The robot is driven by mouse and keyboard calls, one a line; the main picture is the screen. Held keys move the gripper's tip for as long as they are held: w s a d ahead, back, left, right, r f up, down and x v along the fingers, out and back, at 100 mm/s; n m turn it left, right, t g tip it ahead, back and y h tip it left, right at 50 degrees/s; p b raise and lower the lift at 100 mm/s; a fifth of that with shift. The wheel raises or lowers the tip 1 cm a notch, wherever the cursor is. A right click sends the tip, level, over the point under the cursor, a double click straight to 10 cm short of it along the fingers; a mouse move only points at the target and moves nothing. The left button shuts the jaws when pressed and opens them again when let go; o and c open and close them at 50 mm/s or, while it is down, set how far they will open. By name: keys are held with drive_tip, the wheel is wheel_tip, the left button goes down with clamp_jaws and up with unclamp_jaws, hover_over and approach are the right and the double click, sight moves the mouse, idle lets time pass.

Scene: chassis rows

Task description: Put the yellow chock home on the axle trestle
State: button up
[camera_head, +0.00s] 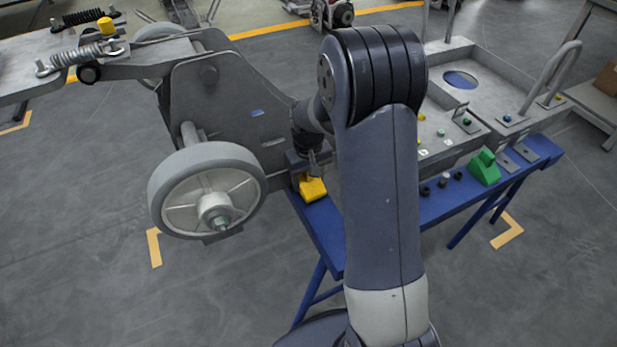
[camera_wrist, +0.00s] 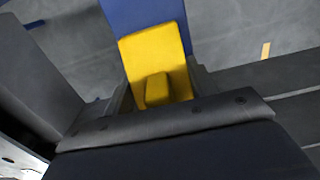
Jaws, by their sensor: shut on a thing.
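The yellow chock (camera_head: 312,189) is at the left end of the blue trestle (camera_head: 323,232), near the wheel. It also shows in the wrist view (camera_wrist: 155,50), between my jaws, with the blue top beyond it. My gripper (camera_head: 311,172) points down and is shut on the chock's upright part. My arm hides the middle of the trestle in the head view. I cannot tell whether the chock touches the trestle top.
A grey wheel (camera_head: 208,190) on a chassis plate (camera_head: 222,100) stands close left of the chock. A green chock (camera_head: 484,168) and several dark knobs (camera_head: 442,183) sit on the trestle's right part. A grey tray-like chassis (camera_head: 452,130) lies behind. Floor at the front left is clear.

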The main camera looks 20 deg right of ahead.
drive_tip(key=shift+f+b, duration=0.5)
drive_tip(key=shift+f, duration=0.5)
idle(0.5)
drive_tip(key=o, duration=1.2)
wheel_tip(320, 180, up, 11)
drive_tip(key=shift+f+p, duration=0.1)
drive_tip(key=shift+p, duration=1)
drive_tip(key=shift+f, duration=0.1)
wheel_tip(320, 180, down, 11)
drive_tip(key=shift+r+b, duration=0.2)
drive_tip(key=shift+b, duration=0.95)
drive_tip(key=shift+r, duration=0.25)
